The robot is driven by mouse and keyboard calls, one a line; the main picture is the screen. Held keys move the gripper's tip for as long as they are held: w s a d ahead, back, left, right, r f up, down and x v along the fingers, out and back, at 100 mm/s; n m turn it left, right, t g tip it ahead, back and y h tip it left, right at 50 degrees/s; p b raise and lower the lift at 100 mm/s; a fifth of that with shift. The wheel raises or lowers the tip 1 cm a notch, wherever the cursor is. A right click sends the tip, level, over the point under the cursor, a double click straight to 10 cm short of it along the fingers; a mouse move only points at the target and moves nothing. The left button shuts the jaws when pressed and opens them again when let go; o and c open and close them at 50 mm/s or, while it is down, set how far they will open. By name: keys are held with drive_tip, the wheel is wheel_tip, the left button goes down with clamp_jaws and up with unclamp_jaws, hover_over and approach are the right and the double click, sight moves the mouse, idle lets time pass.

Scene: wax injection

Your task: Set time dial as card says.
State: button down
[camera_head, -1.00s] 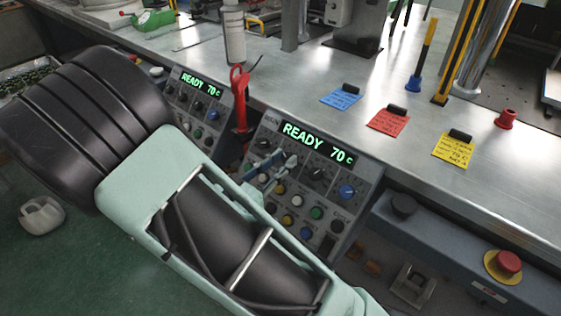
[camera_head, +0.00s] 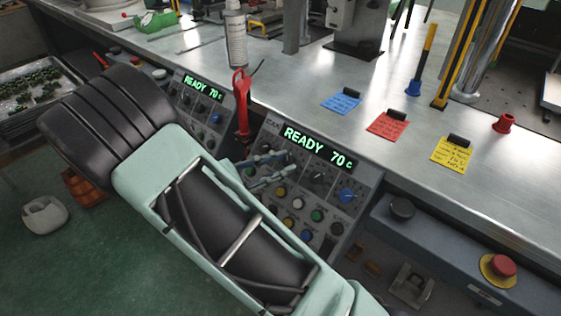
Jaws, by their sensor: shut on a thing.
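The near control panel (camera_head: 331,214) has a lit green display (camera_head: 318,147) reading "READY 70 c". Below the display are a black dial (camera_head: 317,176) and a blue dial (camera_head: 347,195). My gripper (camera_head: 279,166) is at the panel's upper left, its fingers closed around a dial that they mostly hide. The held dial's pointer and marks cannot be read. Blue (camera_head: 341,104), red (camera_head: 387,128) and yellow (camera_head: 452,157) cards lie on the metal bench under black clips. Their writing is too small to read.
A second panel (camera_head: 200,104), also "READY 70", stands to the left. A red-handled tool (camera_head: 241,100) stands between the panels. Several coloured buttons sit below the dials. A red emergency button (camera_head: 502,266) is at the lower right. My arm covers the lower left.

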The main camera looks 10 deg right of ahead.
drive_tip(key=m+g, duration=0.1)
drive_tip(key=m, duration=0.1)
drive_tip(key=m+g+p, duration=0.1)
drive_tip(key=m+g, duration=0.1)
drive_tip(key=m, duration=0.1)
drive_tip(key=m+g+y+p, duration=0.1)
drive_tip(key=m+g, duration=0.1)
drive_tip(key=m, duration=0.1)
drive_tip(key=shift+w+r, duration=0.25)
drive_tip(key=shift+w, duration=0.1)
drive_tip(key=m+g+y+p, duration=0.1)
drive_tip(key=m, duration=0.1)
drive_tip(key=m+g+y+p, duration=0.1)
drive_tip(key=m, duration=0.2)
drive_tip(key=shift+w+r+g+y, duration=0.15)
drive_tip(key=shift+g+y, duration=0.15)
drive_tip(key=shift+y, duration=0.1)
drive_tip(key=c, duration=1.7)
unclamp_jaws()
drive_tip(key=v, duration=1.2)
drive_tip(key=shift+r, duration=0.1)
drive_tip(key=shift+w+d, duration=0.1)
